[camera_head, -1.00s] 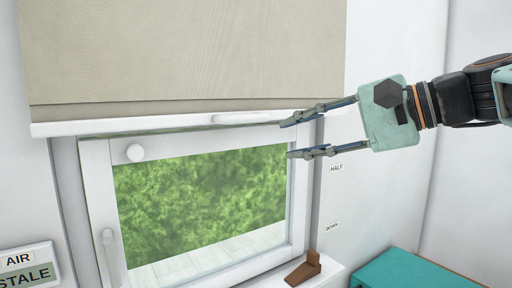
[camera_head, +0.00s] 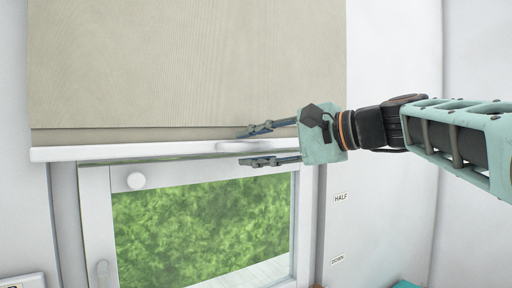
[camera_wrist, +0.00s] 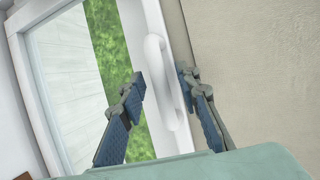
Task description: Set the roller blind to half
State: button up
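The beige roller blind (camera_head: 180,70) hangs over the upper part of the window. Its white bottom bar (camera_head: 90,153) appears above the level of the HALF label (camera_head: 341,198). My gripper (camera_head: 256,145) is open at the bar, with one finger above it and one below. In the wrist view, the bar's white loop handle (camera_wrist: 158,70) shows between the two open fingers (camera_wrist: 163,85). The handle appears closer to the right finger, and I cannot tell if they touch. In the head view, the gripper partly covers the handle.
A DOWN label (camera_head: 337,260) is on the wall below HALF.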

jog(key=shift+a, duration=0.1)
jog(key=shift+c, duration=0.5)
grip_shut()
